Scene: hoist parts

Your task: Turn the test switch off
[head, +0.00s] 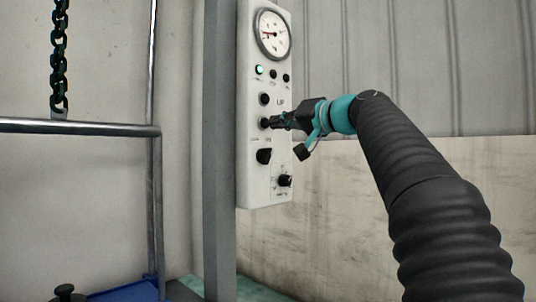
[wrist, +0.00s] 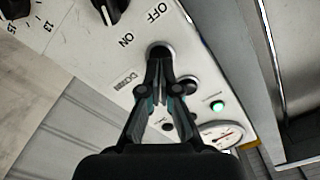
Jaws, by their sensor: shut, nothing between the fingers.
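The black rotary switch (head: 264,156) with OFF and ON labels sits on the white panel (head: 256,190), below two round black buttons. It also shows in the wrist view (wrist: 111,9), cut off by the top edge, so its pointer direction is hard to read. My gripper (head: 274,122) is shut and empty, with its tips at the lower black button (head: 264,123), just above the switch. In the wrist view my gripper (wrist: 159,62) covers part of that button; I cannot tell whether the tips touch it.
The panel carries a round gauge (head: 273,34), a lit green lamp (head: 259,70) and a scaled knob (head: 285,181) at the lower right. A grey post (head: 220,150) stands along its left side. A chain (head: 59,55) and metal rail (head: 80,127) are further left.

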